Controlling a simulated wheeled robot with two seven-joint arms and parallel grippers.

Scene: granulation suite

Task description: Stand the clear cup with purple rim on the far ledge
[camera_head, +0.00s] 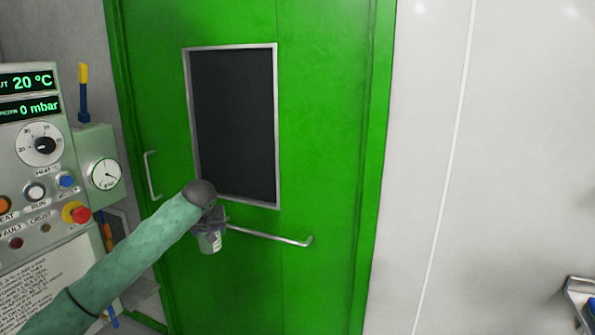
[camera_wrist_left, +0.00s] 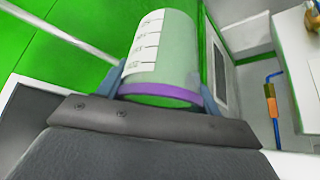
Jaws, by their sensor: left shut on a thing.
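The clear cup with purple rim (camera_wrist_left: 160,55) is held between the fingers of my left gripper (camera_wrist_left: 165,88) in the left wrist view. It has a white label with marks, and its purple rim is at the end nearest the gripper body. In the head view, the cup (camera_head: 210,242) hangs below my left gripper (camera_head: 211,222), in front of the green door. The gripper is shut on it. I cannot make out the far ledge for certain. My right gripper is not in view.
A green door (camera_head: 320,110) with a dark window (camera_head: 235,120) and a metal handle bar (camera_head: 270,237) stands behind the gripper. A control panel (camera_head: 40,170) with dials and buttons is at the left. A tray-like edge (camera_head: 580,292) shows at the lower right.

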